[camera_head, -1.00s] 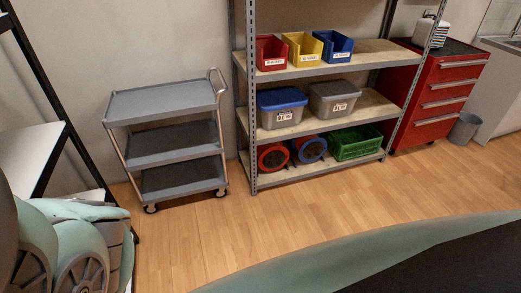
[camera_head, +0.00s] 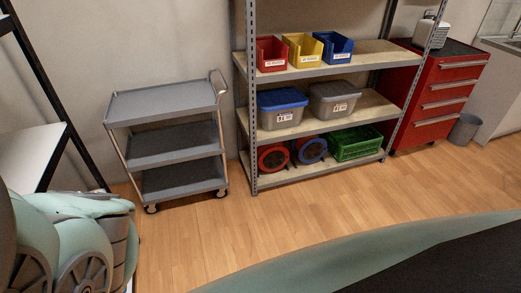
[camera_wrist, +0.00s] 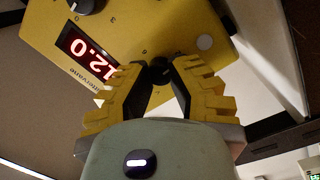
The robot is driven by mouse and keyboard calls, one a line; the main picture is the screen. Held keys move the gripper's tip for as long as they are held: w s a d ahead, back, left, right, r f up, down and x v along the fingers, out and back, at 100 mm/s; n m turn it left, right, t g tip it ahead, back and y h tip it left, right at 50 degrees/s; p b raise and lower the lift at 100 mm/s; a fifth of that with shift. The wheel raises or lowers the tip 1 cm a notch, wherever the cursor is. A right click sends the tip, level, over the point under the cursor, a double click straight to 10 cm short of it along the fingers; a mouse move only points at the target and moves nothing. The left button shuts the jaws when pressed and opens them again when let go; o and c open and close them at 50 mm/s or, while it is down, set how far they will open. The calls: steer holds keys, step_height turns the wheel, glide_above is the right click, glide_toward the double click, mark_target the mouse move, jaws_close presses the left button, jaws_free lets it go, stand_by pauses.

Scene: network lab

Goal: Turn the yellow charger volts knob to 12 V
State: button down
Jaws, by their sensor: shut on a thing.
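The yellow charger (camera_wrist: 130,28) fills the upper part of the wrist view, turned at an angle. Its red display (camera_wrist: 88,52) reads 12.0, seen rotated. A black knob (camera_wrist: 160,74) on its face sits between the fingertips of my gripper (camera_wrist: 160,78), which is shut on it and partly hides it. A second black knob (camera_wrist: 86,5) with a light pointer mark is at the top left, free of the gripper. I cannot read a label on either knob. The head view does not show the charger or the gripper.
In the head view, a grey cart (camera_head: 160,103) stands by the wall. Beside it is a shelf rack (camera_head: 300,130) with bins and boxes, then a red drawer cabinet (camera_head: 440,95). The wooden floor (camera_head: 260,225) in front is clear.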

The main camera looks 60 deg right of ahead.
steer(key=shift+w+d+f, duration=0.1)
steer(key=shift+d+f, duration=0.1)
steer(key=shift+f, duration=0.15)
steer(key=c, duration=1.3)
jaws_free()
steer(key=shift+c, duration=0.2)
steer(key=o, duration=0.6)
steer(key=shift+a+r, duration=0.15)
steer(key=shift+r, duration=0.1)
steer(key=shift+v, duration=3.8)
steer(key=shift+o, duration=0.3)
